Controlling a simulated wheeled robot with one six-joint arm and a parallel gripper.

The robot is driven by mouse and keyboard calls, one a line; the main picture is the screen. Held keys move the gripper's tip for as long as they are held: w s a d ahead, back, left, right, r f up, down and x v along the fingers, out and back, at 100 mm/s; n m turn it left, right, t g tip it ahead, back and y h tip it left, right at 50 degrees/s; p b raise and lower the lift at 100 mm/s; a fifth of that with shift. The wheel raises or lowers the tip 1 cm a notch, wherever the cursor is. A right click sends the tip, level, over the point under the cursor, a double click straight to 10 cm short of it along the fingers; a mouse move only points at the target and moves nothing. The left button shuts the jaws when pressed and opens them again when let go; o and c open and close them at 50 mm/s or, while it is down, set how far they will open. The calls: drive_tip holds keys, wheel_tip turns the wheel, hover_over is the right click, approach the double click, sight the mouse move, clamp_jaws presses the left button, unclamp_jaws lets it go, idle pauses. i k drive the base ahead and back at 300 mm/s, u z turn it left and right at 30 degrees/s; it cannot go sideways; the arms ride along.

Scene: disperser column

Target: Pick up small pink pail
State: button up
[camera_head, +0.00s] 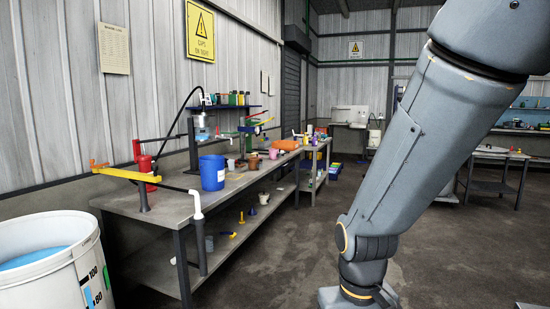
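A small pinkish cup-shaped thing (273,154) stands on the long grey workbench (170,203), beside a brown cup (253,162) and in front of an orange container (286,145). It may be the small pink pail, but it is too small to be sure of its colour or handle. A larger blue bucket (212,173) stands nearer on the same bench. My grey arm fills the right of the view and hides part of the room behind it. My gripper is not in view.
A big white tub (50,265) with blue contents stands at the near left. A lower shelf (225,245) holds small things. The floor (285,245) right of the bench is clear.

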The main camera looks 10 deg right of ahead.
sight(273, 154)
drive_tip(key=z, duration=0.15)
drive_tip(key=i, duration=1.25)
drive_tip(key=z, duration=0.35)
drive_tip(key=i, duration=1.75)
drive_tip(key=u, duration=0.25)
drive_tip(key=i, duration=1.85)
drive_tip(key=u, duration=0.4)
drive_tip(key=i, duration=1.15)
drive_tip(key=u, duration=0.1)
